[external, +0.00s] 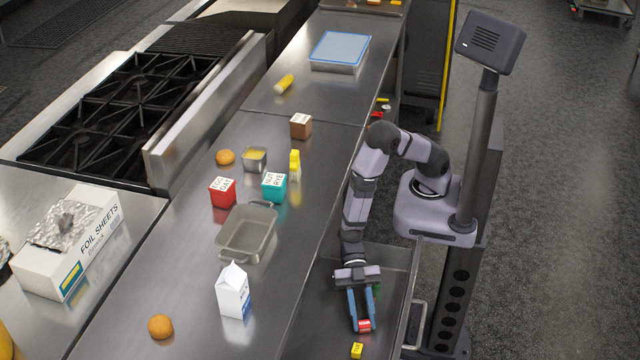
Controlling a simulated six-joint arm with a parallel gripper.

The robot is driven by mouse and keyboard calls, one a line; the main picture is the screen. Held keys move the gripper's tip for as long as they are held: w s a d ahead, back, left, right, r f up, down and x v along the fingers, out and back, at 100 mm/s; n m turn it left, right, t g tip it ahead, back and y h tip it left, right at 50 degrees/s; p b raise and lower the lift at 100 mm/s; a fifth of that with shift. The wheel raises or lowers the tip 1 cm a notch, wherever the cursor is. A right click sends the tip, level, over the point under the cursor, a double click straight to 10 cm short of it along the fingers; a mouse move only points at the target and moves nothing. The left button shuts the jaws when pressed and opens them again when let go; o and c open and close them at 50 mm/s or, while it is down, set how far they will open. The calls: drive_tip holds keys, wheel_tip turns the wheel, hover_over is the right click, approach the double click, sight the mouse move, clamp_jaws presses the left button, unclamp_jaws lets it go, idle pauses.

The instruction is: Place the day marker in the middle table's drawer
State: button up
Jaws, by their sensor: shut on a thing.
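My gripper (363,317) points down with its blue fingers shut on a small red block (365,326) with a pale label. The label is too small to read, so I cannot tell for sure that this is the day marker. The block is over or inside the pulled-out drawer (392,262) at the right side of the middle table; its exact height above the drawer floor is unclear. A small yellow block (357,350) with dark lettering lies in front of the gripper, near the picture's bottom edge. A larger red box (222,192) on the table reads "EGG DAY".
The steel table (180,262) holds a milk carton (233,291), a grey pan (247,232), a teal "NUT RYE" box (274,187), a yellow bottle (295,163) and an orange (161,327). The drawer's handle (416,325) stands at its right.

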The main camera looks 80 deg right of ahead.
sight(361, 315)
drive_tip(key=shift+f, duration=0.15)
drive_tip(key=o, duration=1)
drive_tip(key=shift+d+r, duration=0.1)
drive_tip(key=shift+r, duration=0.15)
drive_tip(key=v, duration=0.5)
drive_tip(key=shift+w, duration=0.1)
drive_tip(key=shift+r+p, duration=0.4)
drive_tip(key=shift+r, duration=3)
